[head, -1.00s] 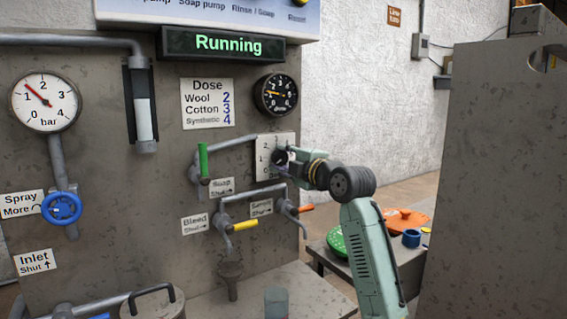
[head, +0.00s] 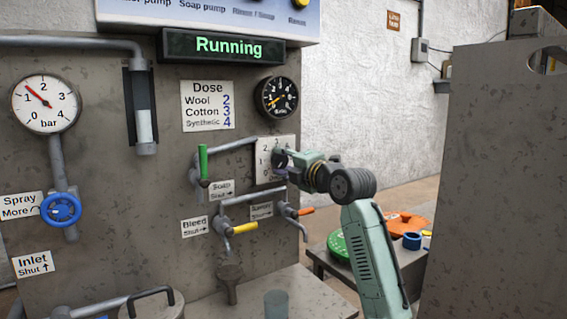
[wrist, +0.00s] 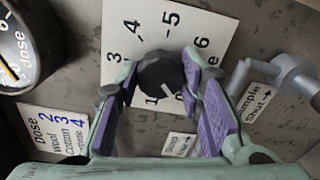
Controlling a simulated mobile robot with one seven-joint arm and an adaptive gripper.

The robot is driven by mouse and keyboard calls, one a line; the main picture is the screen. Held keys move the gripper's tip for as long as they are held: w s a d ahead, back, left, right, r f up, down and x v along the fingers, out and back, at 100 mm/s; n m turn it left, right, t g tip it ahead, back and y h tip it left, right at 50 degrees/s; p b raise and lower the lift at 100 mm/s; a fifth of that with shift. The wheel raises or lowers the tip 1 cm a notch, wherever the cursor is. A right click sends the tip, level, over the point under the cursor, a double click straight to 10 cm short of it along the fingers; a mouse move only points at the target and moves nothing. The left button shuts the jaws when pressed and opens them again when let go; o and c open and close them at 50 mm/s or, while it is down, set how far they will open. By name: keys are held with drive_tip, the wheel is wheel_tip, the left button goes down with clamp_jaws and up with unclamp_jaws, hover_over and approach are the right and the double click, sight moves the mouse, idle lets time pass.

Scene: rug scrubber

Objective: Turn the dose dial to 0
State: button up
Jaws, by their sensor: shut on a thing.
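The dose dial is a round black knob (wrist: 160,75) on a white number plate (wrist: 205,28). In the wrist view its white pointer mark points downward, to the right of the printed 1. The 0 and the 2 are hidden or unclear there. My gripper (wrist: 167,82) has its purple-padded fingers on either side of the knob, shut on it. In the head view, my gripper (head: 284,159) is at the plate (head: 264,150) and covers most of the dial.
The black dose gauge (head: 277,97) has its needle at lower left. The sign above reads "Running" (head: 228,47). The green-handled soap valve (head: 203,161), yellow bleed lever (head: 243,228) and orange sample lever (head: 304,211) are close around the dial. A grey panel (head: 500,180) stands at right.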

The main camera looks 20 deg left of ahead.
drive_tip(key=o, duration=1.2)
drive_tip(key=shift+c, duration=0.2)
drive_tip(key=v, duration=1.2)
drive_tip(key=b+v, duration=0.2)
drive_tip(key=v, duration=0.7)
